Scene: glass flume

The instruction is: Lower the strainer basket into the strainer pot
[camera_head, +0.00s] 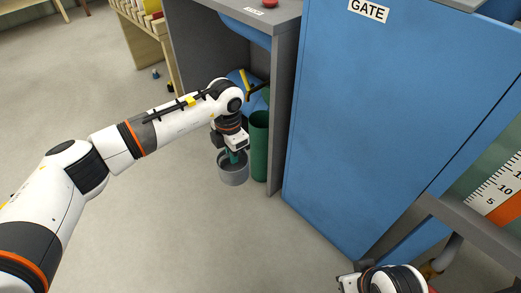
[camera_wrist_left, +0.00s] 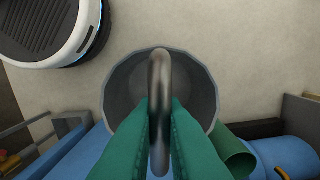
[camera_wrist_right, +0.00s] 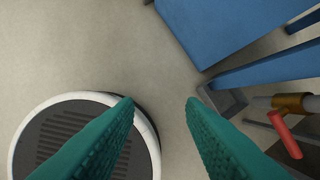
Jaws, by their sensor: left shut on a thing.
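My left gripper (camera_head: 236,156) is shut on a metal bar handle, which I take to be the handle of the strainer basket. The handle (camera_wrist_left: 159,75) runs between the green fingers in the left wrist view. Below it is a grey, round, open-topped vessel (camera_head: 233,175), roughly centred under the gripper; its rim also shows in the left wrist view (camera_wrist_left: 119,83). I cannot tell whether this vessel is the basket itself or the strainer pot around it, nor whether it touches the floor. My right gripper (camera_wrist_right: 160,105) is open and empty, above bare floor.
A green cylinder (camera_head: 260,145) stands close to the right of the grey vessel. A grey upright panel (camera_head: 282,115) and the large blue gate cabinet (camera_head: 365,110) are further right. A wooden rack (camera_head: 148,40) stands at the back. The floor (camera_head: 170,230) in front and to the left is clear.

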